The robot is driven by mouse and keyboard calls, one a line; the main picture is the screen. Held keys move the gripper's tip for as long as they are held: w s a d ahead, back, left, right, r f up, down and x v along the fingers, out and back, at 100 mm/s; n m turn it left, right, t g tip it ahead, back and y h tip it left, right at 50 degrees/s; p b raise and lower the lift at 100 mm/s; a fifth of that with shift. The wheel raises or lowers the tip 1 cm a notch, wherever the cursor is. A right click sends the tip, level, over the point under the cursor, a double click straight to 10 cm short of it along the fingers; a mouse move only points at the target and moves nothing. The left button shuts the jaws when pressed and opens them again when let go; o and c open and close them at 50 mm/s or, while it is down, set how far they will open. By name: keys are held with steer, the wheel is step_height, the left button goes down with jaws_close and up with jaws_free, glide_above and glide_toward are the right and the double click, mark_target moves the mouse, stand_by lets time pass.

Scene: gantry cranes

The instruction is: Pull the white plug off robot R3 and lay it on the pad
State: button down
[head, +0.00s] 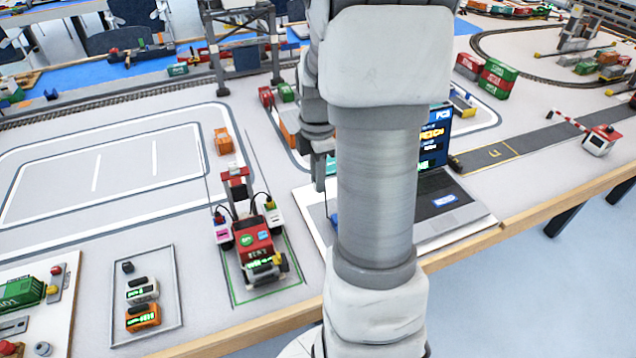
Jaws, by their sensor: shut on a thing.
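A small red robot (252,250) with a green display stands inside a green-outlined bay on the table. I cannot read whether it is R3. White blocks with dark cables sit at its left side (222,230) and right side (273,214); I cannot tell if either is the white plug. My gripper (320,182) is right of the red robot and in front of the laptop's left edge in the picture. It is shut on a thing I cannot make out. A grey outlined pad (160,262) lies left of the red robot, with a dark piece, a white module and an orange module on it.
An open laptop (440,205) stands on a white board right of my arm. A control panel (40,320) with buttons and a green container is at the lower left. A grey gantry (245,50) stands at the back. The marked area (120,170) at left is clear.

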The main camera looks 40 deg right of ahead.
steer(key=w+d+p, duration=0.4)
steer(key=w+d, duration=0.5)
steer(key=w, duration=0.3)
steer(key=shift+p, duration=0.4)
steer(key=shift+f, duration=0.15)
steer(key=shift+f+b, duration=4.8)
steer(key=shift+f, duration=3.15)
steer(key=shift+f+b, duration=0.3)
steer(key=shift+f, duration=0.3)
steer(key=c, duration=0.7)
jaws_free()
steer(key=shift+r, duration=0.1)
step_height(320, 180, up, 17)
steer(key=p, duration=0.2)
steer(key=shift+r, duration=0.15)
